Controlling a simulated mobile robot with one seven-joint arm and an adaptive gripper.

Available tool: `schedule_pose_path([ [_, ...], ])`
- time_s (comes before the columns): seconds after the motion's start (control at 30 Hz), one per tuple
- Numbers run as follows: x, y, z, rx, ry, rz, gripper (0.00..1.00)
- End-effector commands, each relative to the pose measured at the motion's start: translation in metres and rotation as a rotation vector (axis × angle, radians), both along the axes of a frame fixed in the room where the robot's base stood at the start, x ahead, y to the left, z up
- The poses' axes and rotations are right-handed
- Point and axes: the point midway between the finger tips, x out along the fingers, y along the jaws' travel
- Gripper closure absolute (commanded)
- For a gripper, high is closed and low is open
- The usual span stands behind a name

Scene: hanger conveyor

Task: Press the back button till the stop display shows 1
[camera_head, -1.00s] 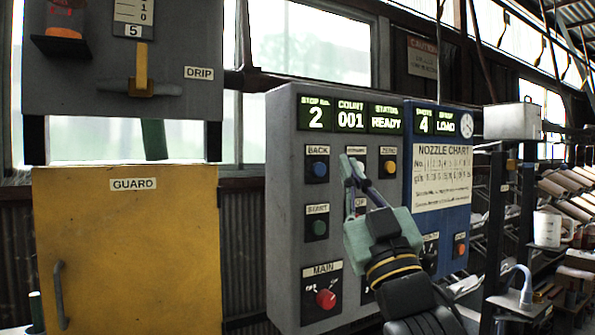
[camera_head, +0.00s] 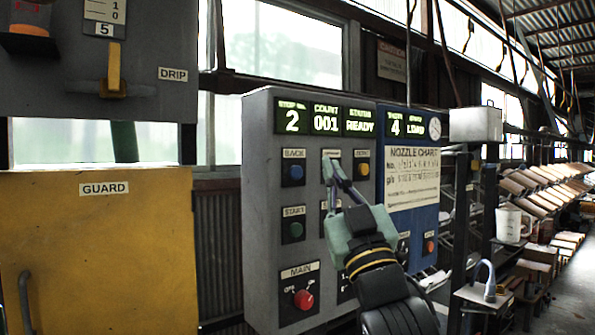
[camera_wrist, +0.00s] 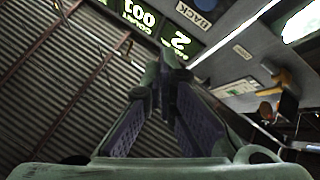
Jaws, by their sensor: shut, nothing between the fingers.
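The blue BACK button (camera_head: 296,172) is on the grey control panel (camera_head: 262,200), under its BACK label, at the upper left of the button rows. The stop display (camera_head: 291,120) reads 2. My gripper (camera_head: 330,165) is shut and empty, right of the BACK button and in front of the middle button of that row, which it partly hides. I cannot tell whether its tip touches the panel. In the wrist view my closed fingers (camera_wrist: 172,65) point toward the panel, with the BACK label (camera_wrist: 195,18) and the stop display (camera_wrist: 180,41) beyond them.
Other displays show COUNT 001 (camera_head: 326,119) and STATUS READY. A yellow button (camera_head: 363,169), a green START button (camera_head: 296,230) and a red MAIN switch (camera_head: 303,299) share the panel. A yellow guard (camera_head: 100,250) stands at left. A blue nozzle chart panel (camera_head: 411,205) adjoins at right.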

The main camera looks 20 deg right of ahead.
Motion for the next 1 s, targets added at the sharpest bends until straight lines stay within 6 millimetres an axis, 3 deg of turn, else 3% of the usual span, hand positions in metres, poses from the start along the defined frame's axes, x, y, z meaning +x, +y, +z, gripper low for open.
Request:
schedule_pose_path([
  [0.4, 0.05, 0.019, 0.0, 0.002, 0.0, 0.003, 1.0],
  [1.0, 0.059, 0.022, 0.0, 0.0, 0.0, 0.001, 1.0],
])
